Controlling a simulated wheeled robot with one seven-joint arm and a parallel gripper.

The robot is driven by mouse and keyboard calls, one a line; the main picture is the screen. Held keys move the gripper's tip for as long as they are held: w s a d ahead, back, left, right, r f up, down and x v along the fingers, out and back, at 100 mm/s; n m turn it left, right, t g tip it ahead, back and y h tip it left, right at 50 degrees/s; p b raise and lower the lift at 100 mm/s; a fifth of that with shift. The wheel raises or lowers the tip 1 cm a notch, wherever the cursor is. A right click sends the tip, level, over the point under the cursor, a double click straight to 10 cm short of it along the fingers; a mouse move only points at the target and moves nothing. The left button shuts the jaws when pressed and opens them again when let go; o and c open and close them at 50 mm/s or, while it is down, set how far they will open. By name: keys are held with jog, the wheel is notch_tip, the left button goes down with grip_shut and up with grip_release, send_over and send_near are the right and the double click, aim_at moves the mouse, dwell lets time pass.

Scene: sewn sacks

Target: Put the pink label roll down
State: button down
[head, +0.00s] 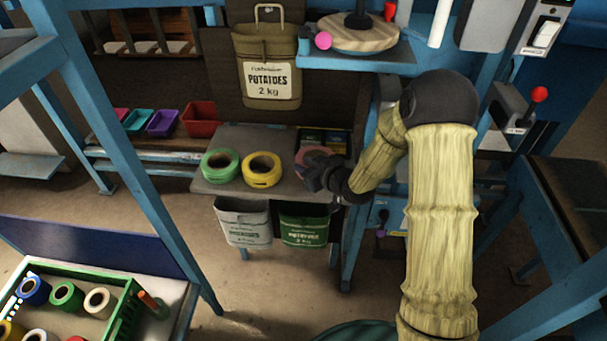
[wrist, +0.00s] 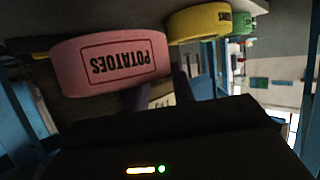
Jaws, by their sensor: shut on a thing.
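The pink label roll (head: 309,154) is at the right end of the small grey shelf, largely hidden behind my gripper (head: 322,172). In the wrist view, which is upside down, the pink roll (wrist: 108,62) shows its side printed POTATOES. My gripper's dark fingers (wrist: 158,92) meet the roll's near edge, and the gripper is shut on it. The roll looks level and close to the shelf surface; I cannot tell whether it touches. The fingers' exact grip is hidden in shadow.
A yellow roll (head: 262,169) and a green roll (head: 221,165) lie on the grey shelf (head: 222,190) to the left. Dark bins stand behind the pink roll. A blue post (head: 357,222) stands close to my arm. A green crate (head: 128,303) holds several rolls at lower left.

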jog(key=shift+f, duration=0.15)
jog(key=shift+f, duration=1.85)
jog(key=c, duration=1.1)
grip_release()
jog(key=shift+c, duration=0.2)
jog(key=shift+s, duration=0.1)
jog(key=v, duration=1.2)
jog(key=shift+b, duration=0.35)
jog(key=shift+d, duration=0.15)
